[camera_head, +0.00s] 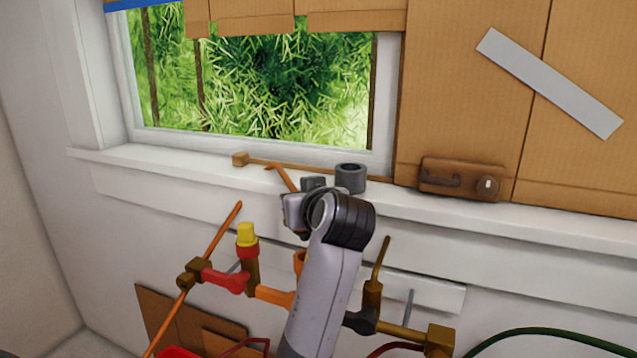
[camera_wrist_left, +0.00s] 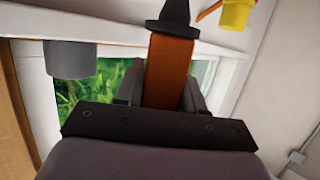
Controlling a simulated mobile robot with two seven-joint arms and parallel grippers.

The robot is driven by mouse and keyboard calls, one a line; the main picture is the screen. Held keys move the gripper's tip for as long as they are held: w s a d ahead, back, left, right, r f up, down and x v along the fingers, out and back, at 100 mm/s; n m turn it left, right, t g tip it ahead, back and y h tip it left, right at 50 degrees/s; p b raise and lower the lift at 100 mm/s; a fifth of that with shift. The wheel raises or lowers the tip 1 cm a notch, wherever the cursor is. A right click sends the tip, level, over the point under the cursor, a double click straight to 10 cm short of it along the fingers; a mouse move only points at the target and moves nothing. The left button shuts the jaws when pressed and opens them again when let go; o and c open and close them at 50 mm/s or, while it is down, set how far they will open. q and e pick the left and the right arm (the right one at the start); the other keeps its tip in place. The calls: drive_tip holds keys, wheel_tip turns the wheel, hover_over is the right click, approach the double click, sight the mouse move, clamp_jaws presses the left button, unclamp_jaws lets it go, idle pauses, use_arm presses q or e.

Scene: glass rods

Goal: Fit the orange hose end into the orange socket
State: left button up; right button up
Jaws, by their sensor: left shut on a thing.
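My left gripper (camera_head: 297,212) is in front of the wall just below the window sill, its arm rising from the bottom of the head view. In the left wrist view, its fingers (camera_wrist_left: 160,92) are shut on the broad orange hose end (camera_wrist_left: 168,70). A dark flared piece shows at the top end of the orange part; I cannot tell if it belongs to it. The orange socket (camera_head: 299,262) shows as a sliver below the gripper, mostly behind my arm. The hose end appears above and apart from it.
A grey cylinder (camera_head: 350,178) stands on the window sill (camera_head: 430,207), close right of my gripper. A yellow-capped red fitting (camera_head: 247,238) is left of the socket. Brass pipework (camera_head: 400,332) runs right, and a green hose (camera_head: 550,333) lies lower right.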

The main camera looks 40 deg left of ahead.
use_arm(q)
drive_tip(key=shift+w+a+f+n+g+b, duration=0.2)
drive_tip(key=shift+f+n+g+b, duration=0.15)
drive_tip(key=shift+b, duration=0.45)
wheel_tip(320, 180, down, 3)
drive_tip(key=b, duration=0.3)
drive_tip(key=shift+f, duration=0.2)
drive_tip(key=shift+f+b, duration=0.3)
drive_tip(key=shift+b, duration=0.05)
use_arm(e)
drive_tip(key=f, duration=0.2)
drive_tip(key=w+f, duration=0.1)
drive_tip(key=f, duration=0.1)
drive_tip(key=shift+a+f, duration=0.1)
drive_tip(key=shift+f, duration=0.1)
use_arm(q)
drive_tip(key=shift+d, duration=0.1)
use_arm(e)
drive_tip(key=shift+s+f, duration=0.1)
use_arm(q)
drive_tip(key=shift+p, duration=0.3)
use_arm(e)
drive_tip(key=shift+r, duration=0.25)
use_arm(q)
drive_tip(key=shift+f+b, duration=0.4)
drive_tip(key=shift+f, duration=0.2)
use_arm(e)
drive_tip(key=shift+f, duration=0.4)
